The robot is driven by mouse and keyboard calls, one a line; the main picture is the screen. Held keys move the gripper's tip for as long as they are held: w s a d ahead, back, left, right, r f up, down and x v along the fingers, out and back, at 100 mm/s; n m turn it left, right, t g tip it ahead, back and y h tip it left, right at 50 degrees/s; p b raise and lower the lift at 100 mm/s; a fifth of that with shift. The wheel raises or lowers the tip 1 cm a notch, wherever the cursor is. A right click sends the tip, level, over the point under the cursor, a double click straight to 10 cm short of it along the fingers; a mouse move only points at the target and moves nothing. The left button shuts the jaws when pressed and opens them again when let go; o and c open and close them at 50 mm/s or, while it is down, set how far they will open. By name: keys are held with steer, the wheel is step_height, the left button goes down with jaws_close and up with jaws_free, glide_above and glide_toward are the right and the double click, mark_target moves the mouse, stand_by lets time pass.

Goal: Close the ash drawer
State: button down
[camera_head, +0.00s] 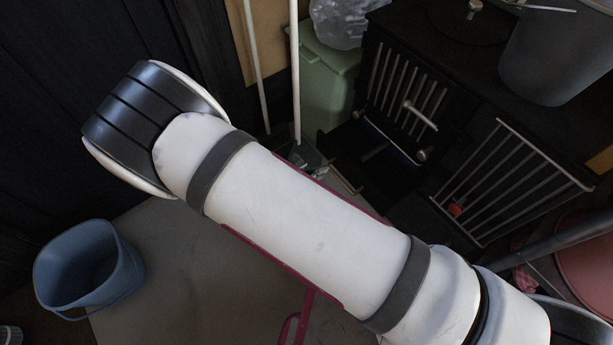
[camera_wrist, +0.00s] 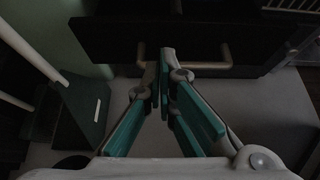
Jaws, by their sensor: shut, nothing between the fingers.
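The ash drawer (camera_wrist: 250,42) shows in the wrist view as a dark, wide front across the top, with a metal bar handle (camera_wrist: 205,65) on it. My gripper (camera_wrist: 165,62) is shut and empty, its teal-sided fingers pointing at the middle of the drawer front. The fingertips overlap the handle in the picture; whether they touch it I cannot tell. In the head view my white arm crosses the middle and hides the gripper. The dark stove (camera_head: 470,75) stands at the upper right there. How far the drawer stands out is hard to tell in the dark.
A barred grate (camera_head: 510,180) leans out at the stove's right. A green bin (camera_head: 325,95) stands left of the stove, with white poles (camera_head: 296,70) beside it. A blue bucket (camera_head: 85,265) is at the lower left. A grey bucket (camera_head: 555,55) sits on the stove.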

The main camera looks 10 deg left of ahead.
mark_target(342, 160)
steer(key=w+d, duration=0.1)
steer(key=w, duration=0.1)
steer(key=w+d+f+b, duration=0.1)
steer(key=d, duration=0.1)
steer(key=shift+w+b, duration=0.3)
steer(key=shift+w, duration=0.05)
steer(key=shift+w+d, duration=0.15)
steer(key=shift+w, duration=0.15)
steer(key=shift+w+d, duration=0.2)
steer(key=shift+w, duration=0.05)
steer(key=w+d, duration=0.6)
steer(key=w, duration=0.1)
steer(key=w+d, duration=0.2)
steer(key=w, duration=0.2)
steer(key=shift+w+d, duration=0.1)
steer(key=shift+d, duration=0.3)
